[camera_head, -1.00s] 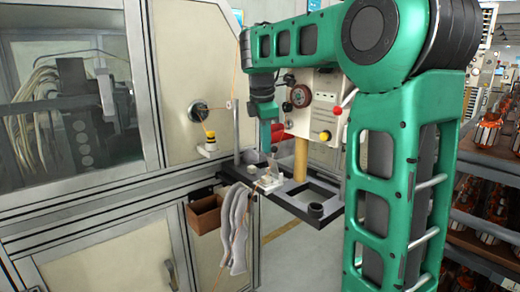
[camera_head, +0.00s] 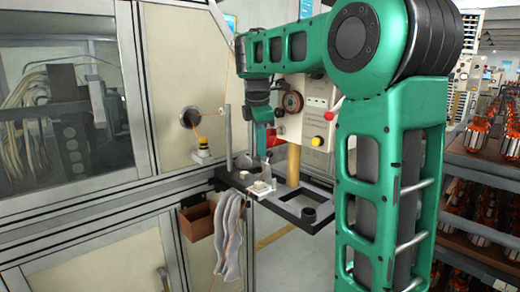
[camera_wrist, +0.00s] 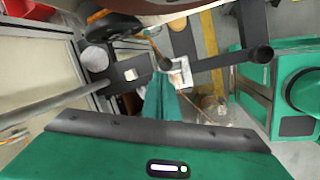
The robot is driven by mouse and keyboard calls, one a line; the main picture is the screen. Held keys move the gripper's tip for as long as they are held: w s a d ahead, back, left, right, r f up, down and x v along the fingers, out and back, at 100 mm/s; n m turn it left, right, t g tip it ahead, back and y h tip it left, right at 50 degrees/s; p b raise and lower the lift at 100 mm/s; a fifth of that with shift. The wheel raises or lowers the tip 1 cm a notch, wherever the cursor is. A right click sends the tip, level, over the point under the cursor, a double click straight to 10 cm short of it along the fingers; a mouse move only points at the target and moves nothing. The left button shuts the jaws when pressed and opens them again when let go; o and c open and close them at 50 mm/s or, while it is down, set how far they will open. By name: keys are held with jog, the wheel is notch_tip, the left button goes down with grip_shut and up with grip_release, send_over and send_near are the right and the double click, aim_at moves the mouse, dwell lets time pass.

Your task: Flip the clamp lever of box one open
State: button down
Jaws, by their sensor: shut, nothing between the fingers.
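My gripper (camera_head: 263,157) hangs pointing down over the black fixture tray (camera_head: 287,212), its teal fingers shut and empty. Its tips appear just above a small pale clamp block (camera_head: 261,188) on the tray's near left part; I cannot tell whether they touch. In the wrist view the teal fingers (camera_wrist: 165,72) end beside a pale block (camera_wrist: 180,73). The clamp lever is too small to make out clearly. A cream machine box (camera_head: 318,97) with a dark red wheel stands behind the gripper, partly hidden by my arm.
A brown bin (camera_head: 197,219) and pale hanging sleeves (camera_head: 229,236) are at the tray's left. Shelves of orange armatures (camera_head: 480,140) are far right.

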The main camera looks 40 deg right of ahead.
jog(key=shift+r, duration=0.7)
jog(key=v, duration=1)
dwell(0.4)
jog(key=shift+r, duration=0.2)
jog(key=shift+s, duration=0.1)
dwell(0.3)
